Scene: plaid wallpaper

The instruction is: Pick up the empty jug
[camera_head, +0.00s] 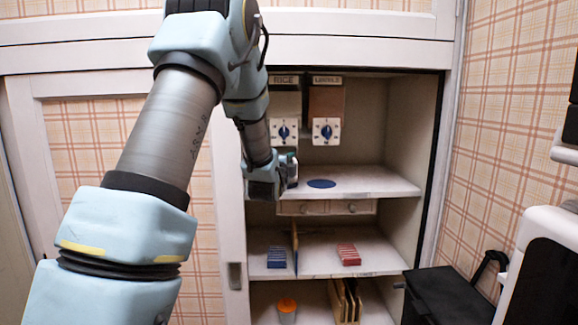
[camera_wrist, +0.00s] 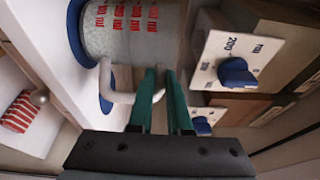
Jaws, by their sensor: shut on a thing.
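The jug (camera_wrist: 130,35) is a clear-grey measuring cup with red ml markings and a pale loop handle. It fills the top of the wrist view, which is turned sideways, and no contents can be made out. Its base is beside a blue disc. My gripper (camera_wrist: 165,74) has its two green fingers shut on the handle. In the head view my gripper (camera_head: 288,172) is at the left of the upper shelf, and my arm hides most or all of the jug.
Two dispensers with blue dials (camera_head: 326,131) hang above the upper shelf (camera_head: 385,184). Lower shelves hold blue packets (camera_head: 277,257), red packets (camera_head: 348,254) and an orange-topped container (camera_head: 287,308). The cabinet's side walls enclose the space.

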